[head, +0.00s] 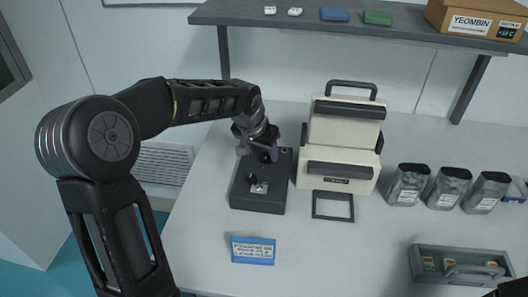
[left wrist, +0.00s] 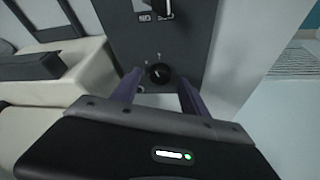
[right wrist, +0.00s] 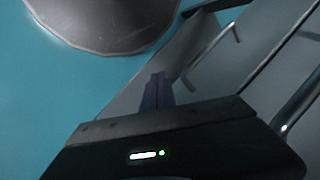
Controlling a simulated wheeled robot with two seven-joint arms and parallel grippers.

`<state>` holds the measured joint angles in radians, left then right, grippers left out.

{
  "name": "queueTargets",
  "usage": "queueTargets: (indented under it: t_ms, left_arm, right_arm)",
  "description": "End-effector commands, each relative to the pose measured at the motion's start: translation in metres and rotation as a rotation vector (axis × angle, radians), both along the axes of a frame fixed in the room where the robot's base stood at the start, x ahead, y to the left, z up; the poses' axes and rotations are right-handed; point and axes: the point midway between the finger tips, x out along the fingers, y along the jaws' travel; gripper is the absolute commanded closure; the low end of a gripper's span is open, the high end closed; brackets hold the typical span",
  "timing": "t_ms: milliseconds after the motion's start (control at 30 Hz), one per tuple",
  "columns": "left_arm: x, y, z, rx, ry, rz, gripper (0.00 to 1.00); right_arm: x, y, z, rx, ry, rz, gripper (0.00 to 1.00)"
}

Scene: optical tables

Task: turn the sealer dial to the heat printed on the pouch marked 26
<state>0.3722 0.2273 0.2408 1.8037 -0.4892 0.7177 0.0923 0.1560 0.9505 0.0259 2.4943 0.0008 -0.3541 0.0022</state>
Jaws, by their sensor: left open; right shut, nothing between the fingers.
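The dark control box (head: 257,203) stands left of the cream sealer (head: 343,133). In the left wrist view a round black dial (left wrist: 158,73) with small marks sits on the box face. My left gripper (head: 264,156) is open above the far part of the box, its purple fingers (left wrist: 158,90) on either side of the dial; contact cannot be told. In the head view the gripper hides the dial. Three silver pouches (head: 407,186), (head: 447,188), (head: 486,192) stand at the right, their print too small to read. My right gripper (right wrist: 157,90) is shut and empty, away from these things.
A second black control (left wrist: 158,6) with a lettered plate is on the box. A black frame (head: 333,218) and a blue-edged card (head: 254,261) lie on the table (head: 340,265). A grey tray (head: 455,252) is at front right. A shelf (head: 390,33) runs above.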

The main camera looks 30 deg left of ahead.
Motion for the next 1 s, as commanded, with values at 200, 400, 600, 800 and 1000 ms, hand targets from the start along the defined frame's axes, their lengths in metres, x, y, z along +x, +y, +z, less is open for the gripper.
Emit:
queueTargets:
  t_ms: [200,400,600,800,1000]
  left_arm:
    - [0.006,0.001,-0.015,0.001,0.000,0.001,0.48]
    - [0.006,0.001,-0.016,0.001,-0.001,0.001,0.48]
    - [0.006,0.000,-0.016,0.001,0.000,0.000,0.61]
    - [0.006,0.000,-0.016,0.001,0.000,0.000,0.77]
    - [0.006,0.000,-0.015,0.001,0.000,0.000,0.94]
  right_arm:
    - [0.000,0.000,0.002,-0.001,0.001,-0.001,1.00]
    - [-0.001,0.000,0.002,-0.001,0.001,-0.001,1.00]
    - [-0.001,0.000,0.002,-0.001,0.001,-0.001,1.00]
    - [-0.001,0.000,0.002,-0.001,0.001,-0.001,1.00]
    - [-0.001,0.000,0.002,-0.001,0.001,-0.001,1.00]
